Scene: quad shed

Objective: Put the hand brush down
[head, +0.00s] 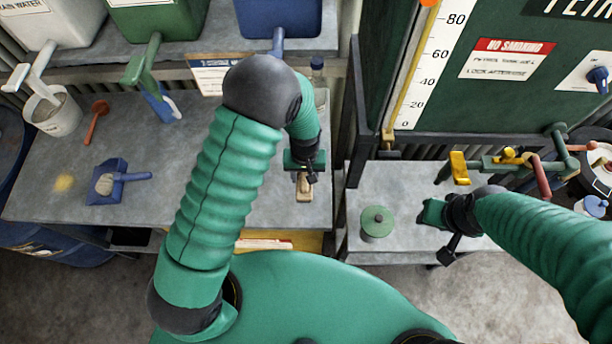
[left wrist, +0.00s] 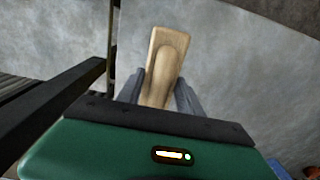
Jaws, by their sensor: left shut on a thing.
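The hand brush (head: 304,188) has a pale wooden back and handle. My left gripper (head: 304,174) is shut on its handle, over the right end of the left grey bench (head: 225,205). In the left wrist view, the brush (left wrist: 168,55) points away between the two grey fingers (left wrist: 160,92), with the grey bench top behind it. I cannot tell whether the brush touches the bench; its bristles are hidden. My right gripper (head: 430,213) is low over the right bench, beside a green-lidded tin (head: 377,222); its fingers are not clear.
A blue dustpan (head: 107,196) lies on the left bench near a yellowish patch (head: 65,183). An orange scoop (head: 97,118), a pale pot (head: 52,113) and a blue-and-white item (head: 161,105) are further back. A gap separates the benches. The left bench's middle is partly hidden by my arm.

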